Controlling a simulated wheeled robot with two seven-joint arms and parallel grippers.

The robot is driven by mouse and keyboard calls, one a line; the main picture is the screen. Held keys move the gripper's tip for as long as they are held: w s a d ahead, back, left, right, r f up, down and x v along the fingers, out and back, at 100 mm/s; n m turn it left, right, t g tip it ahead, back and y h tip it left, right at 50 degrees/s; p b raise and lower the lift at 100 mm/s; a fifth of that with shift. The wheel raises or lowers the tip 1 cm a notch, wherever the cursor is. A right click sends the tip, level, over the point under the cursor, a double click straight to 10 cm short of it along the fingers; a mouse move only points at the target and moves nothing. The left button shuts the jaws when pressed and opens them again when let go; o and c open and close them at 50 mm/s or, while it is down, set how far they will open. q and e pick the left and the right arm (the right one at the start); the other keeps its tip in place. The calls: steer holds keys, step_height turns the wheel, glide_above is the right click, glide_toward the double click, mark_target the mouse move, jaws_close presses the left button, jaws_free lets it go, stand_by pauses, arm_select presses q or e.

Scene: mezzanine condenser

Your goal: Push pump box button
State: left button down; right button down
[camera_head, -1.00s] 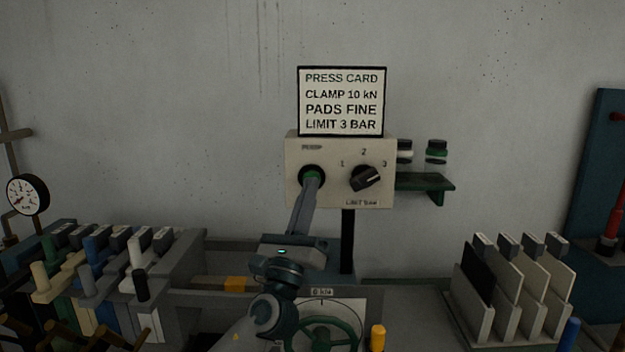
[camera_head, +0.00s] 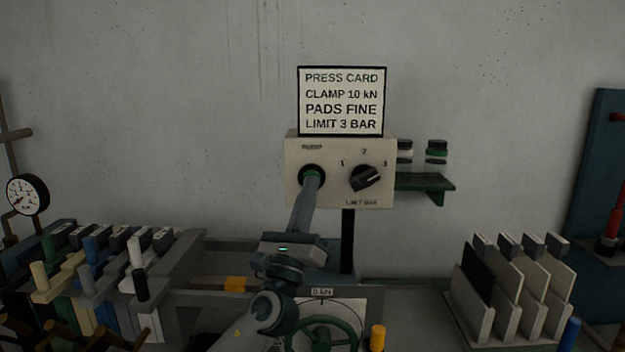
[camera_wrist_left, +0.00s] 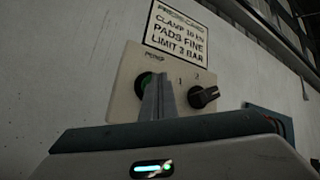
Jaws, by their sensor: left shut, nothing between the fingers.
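The pump box (camera_head: 339,193) is a cream box on a dark post, with a green button (camera_head: 312,173) in a black ring at its left and a black limit knob (camera_head: 366,178) at its right. My left gripper (camera_head: 312,178) is shut and empty. Its fingertips are at the button and cover most of it; only a green upper edge shows. Whether the button is pressed in, I cannot tell. In the left wrist view the shut fingers (camera_wrist_left: 157,98) overlap the green button (camera_wrist_left: 146,82). My right gripper is not in view.
A press card (camera_head: 341,101) stands above the box. A green shelf (camera_head: 425,183) with two small jars is to its right. Below are a green handwheel (camera_head: 322,338) and a yellow peg (camera_head: 377,338). Racks of blocks (camera_head: 110,265) and upright plates (camera_head: 510,290) flank the middle.

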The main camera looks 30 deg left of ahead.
arm_select(q)
steer(key=shift+w+a, duration=0.1)
steer(key=shift+w, duration=0.05)
stand_by(0.5)
steer(key=shift+s+d+p, duration=0.35)
steer(key=shift+s+d, duration=0.2)
steer(key=shift+s, duration=0.35)
steer(key=shift+s, duration=0.1)
steer(key=s+d, duration=0.1)
steer(key=s+d+p, duration=0.1)
steer(key=s, duration=0.1)
steer(key=s+d+p, duration=0.1)
steer(key=s, duration=0.1)
stand_by(0.3)
steer(key=shift+w+f, duration=0.1)
